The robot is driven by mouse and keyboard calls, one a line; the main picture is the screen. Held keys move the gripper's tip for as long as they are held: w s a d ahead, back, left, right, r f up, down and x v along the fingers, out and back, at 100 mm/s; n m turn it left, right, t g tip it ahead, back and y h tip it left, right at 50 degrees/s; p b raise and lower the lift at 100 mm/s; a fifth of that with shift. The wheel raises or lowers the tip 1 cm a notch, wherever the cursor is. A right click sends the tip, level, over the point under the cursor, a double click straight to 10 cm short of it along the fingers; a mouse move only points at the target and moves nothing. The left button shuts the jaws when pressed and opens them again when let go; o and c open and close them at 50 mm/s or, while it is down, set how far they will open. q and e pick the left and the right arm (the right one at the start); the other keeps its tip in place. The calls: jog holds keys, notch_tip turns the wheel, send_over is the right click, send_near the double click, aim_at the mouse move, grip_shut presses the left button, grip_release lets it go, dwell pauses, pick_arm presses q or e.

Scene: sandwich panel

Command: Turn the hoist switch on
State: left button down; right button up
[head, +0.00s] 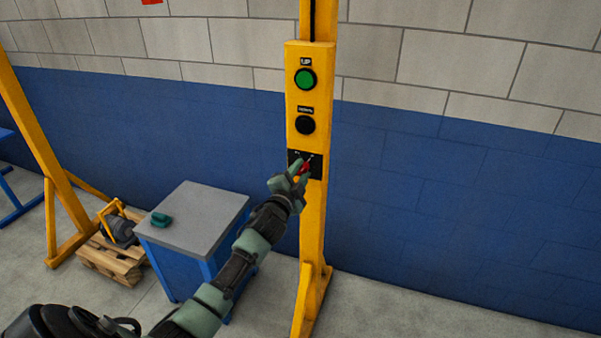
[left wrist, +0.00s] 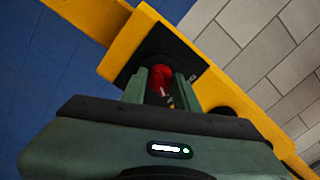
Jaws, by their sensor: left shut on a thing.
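The hoist switch (head: 306,168) is a red knob on a black plate, low on the yellow control box (head: 294,105) on a yellow post. My left gripper (head: 300,170) reaches up to it from below and partly covers it in the head view. In the left wrist view the red switch (left wrist: 161,77) sits between the two fingers of my left gripper (left wrist: 161,88), which are shut on it. The black plate (left wrist: 140,65) shows around the fingers. The switch's exact setting is hard to read. My right gripper is not in view.
Above the switch are a green UP button (head: 305,79) and a black button (head: 305,125). A grey-topped blue cabinet (head: 205,205) with a small teal item (head: 160,219) stands to the left. A wooden pallet (head: 112,262) lies further left. The floor right of the post is clear.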

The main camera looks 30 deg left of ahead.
pick_arm(q)
jog(key=shift+f, duration=0.1)
jog(key=c, duration=1.1)
grip_release()
jog(key=shift+o, duration=0.2)
jog(key=b+v, duration=0.1)
jog(key=v, duration=0.7)
jog(key=shift+b, duration=0.35)
jog(key=shift+w, duration=0.1)
